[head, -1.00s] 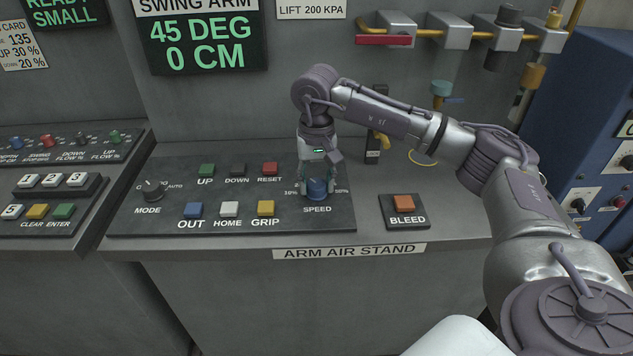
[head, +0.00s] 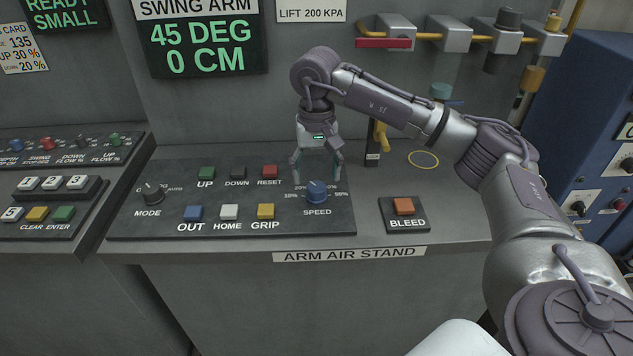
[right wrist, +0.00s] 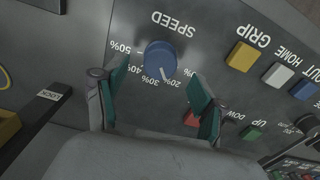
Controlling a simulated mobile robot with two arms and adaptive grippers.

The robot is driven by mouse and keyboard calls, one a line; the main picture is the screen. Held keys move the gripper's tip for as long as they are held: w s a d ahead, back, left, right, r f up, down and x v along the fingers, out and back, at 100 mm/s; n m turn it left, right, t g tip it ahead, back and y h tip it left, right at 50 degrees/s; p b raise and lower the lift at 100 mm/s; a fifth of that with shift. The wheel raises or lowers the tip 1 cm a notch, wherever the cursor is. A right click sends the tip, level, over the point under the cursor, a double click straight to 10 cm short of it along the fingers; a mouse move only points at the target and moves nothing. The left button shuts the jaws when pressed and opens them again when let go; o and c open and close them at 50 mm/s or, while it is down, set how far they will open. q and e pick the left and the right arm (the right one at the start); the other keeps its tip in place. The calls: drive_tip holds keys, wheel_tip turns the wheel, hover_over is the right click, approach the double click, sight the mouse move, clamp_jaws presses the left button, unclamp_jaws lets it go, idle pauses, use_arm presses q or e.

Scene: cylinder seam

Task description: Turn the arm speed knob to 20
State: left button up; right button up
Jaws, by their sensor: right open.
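The blue arm speed knob (head: 317,191) stands on the dark panel above the word SPEED. In the right wrist view the knob (right wrist: 160,57) has percent marks around it, and its white pointer line lies between the 30% and 20% marks, nearer to 20%. My right gripper (head: 318,169) is open and empty above the knob, apart from it. In the right wrist view its green-padded fingers (right wrist: 160,80) are spread wide on either side of the knob. My left gripper is not in view.
The mode knob (head: 152,193), the yellow GRIP button (head: 265,211) and the red RESET button (head: 270,171) share the panel. The orange BLEED button (head: 403,205) is to the right. A display (head: 205,45) reads 45 DEG, 0 CM. Bare counter lies between panel and BLEED box.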

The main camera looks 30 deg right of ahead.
sight(317, 186)
wheel_tip(317, 186, up, 9)
drive_tip(key=shift+f, duration=0.2)
idle(0.6)
